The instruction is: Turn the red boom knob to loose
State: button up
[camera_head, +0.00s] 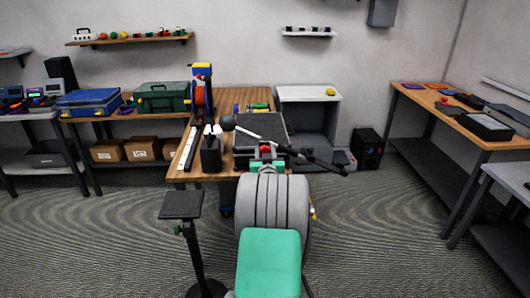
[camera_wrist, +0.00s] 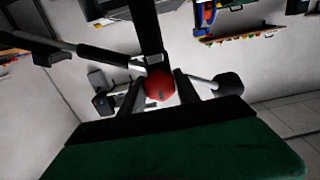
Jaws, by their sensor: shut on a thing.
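The red boom knob (camera_wrist: 159,86) shows in the wrist view between the two dark fingers of my gripper (camera_wrist: 158,91), which is shut on it. In the head view the knob (camera_head: 265,149) is a small red spot just beyond my gripper (camera_head: 266,158). The boom (camera_head: 317,162) slants down to the right there, with a silver rod and black parts. In the wrist view the boom (camera_wrist: 104,56) crosses behind the knob, and a black upright (camera_wrist: 147,28) rises above it. I cannot tell how far the knob is turned.
A black stand (camera_head: 182,205) stands to the left of my arm. A grey cabinet (camera_head: 309,94) is at the back.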

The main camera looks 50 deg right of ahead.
grip_shut()
jog(key=shift+f+n+b, duration=0.15)
jog(key=shift+n+b, duration=0.15)
jog(key=shift+b, duration=0.5)
jog(key=n+b, duration=0.1)
jog(key=b, duration=0.3)
jog(key=shift+f+n, duration=0.2)
jog(key=shift+n, duration=0.1)
jog(key=n+b, duration=0.4)
jog(key=b, duration=0.4)
jog(key=n+b, duration=0.4)
jog(key=b, duration=0.2)
jog(key=n+b, duration=0.3)
jog(key=b, duration=0.1)
jog(key=shift+r+n+b, duration=0.1)
jog(key=shift+n+b, duration=0.2)
jog(key=shift+b, duration=0.1)
jog(key=n+b, duration=0.3)
jog(key=n, duration=0.1)
jog(key=shift+r, duration=0.25)
jog(key=shift+b, duration=0.35)
